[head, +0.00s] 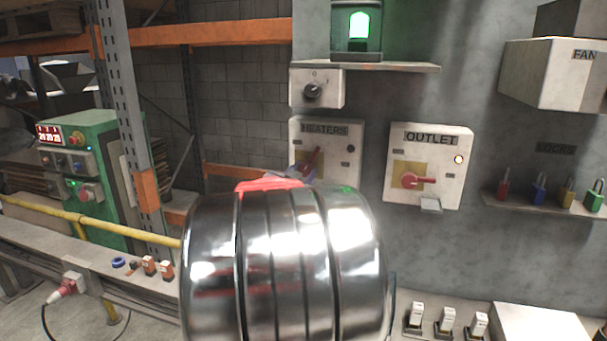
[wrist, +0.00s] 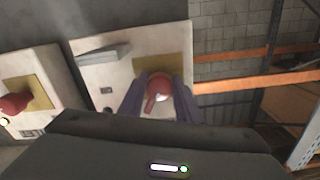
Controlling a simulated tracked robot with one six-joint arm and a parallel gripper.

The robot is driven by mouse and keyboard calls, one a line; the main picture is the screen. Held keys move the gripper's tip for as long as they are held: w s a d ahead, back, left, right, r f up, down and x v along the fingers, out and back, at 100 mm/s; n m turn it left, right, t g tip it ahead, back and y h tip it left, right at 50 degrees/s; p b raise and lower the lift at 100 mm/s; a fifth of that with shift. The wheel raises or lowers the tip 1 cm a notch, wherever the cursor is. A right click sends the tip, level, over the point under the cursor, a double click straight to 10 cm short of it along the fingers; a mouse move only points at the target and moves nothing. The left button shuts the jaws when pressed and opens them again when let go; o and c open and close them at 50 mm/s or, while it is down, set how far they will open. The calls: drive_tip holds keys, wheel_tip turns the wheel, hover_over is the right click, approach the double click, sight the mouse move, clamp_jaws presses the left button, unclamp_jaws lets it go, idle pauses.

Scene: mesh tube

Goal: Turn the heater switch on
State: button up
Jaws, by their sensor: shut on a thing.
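The heaters box (head: 326,132) is a pale wall box labelled HEATERS in the head view, left of the outlet box. Its red heater switch (head: 314,158) stands tilted on a yellow plate, partly hidden by my gripper (head: 299,173). In the wrist view, the heaters box (wrist: 205,40) fills the upper middle. My gripper's two dark purple fingers (wrist: 160,97) lie on either side of the red heater switch (wrist: 157,88) and are shut on it. The switch's handle points down and slightly left in that view.
The outlet box (head: 456,139) with its red switch (head: 410,180) is right of the heaters box. A small knob box (head: 330,80) and a shelf (head: 400,67) with a lit green lamp (head: 359,25) are above. An orange rack beam (wrist: 255,83) is close by.

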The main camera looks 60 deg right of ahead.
drive_tip(key=m, duration=0.6)
drive_tip(key=shift+d+r+m, duration=0.1)
drive_tip(key=shift+m, duration=0.2)
drive_tip(key=m, duration=0.5)
drive_tip(key=shift+m, duration=0.4)
drive_tip(key=o, duration=1.1)
drive_tip(key=shift+c, duration=0.2)
drive_tip(key=shift+a, duration=0.75)
drive_tip(key=s+a, duration=0.2)
drive_tip(key=a, duration=1)
drive_tip(key=shift+a, duration=0.15)
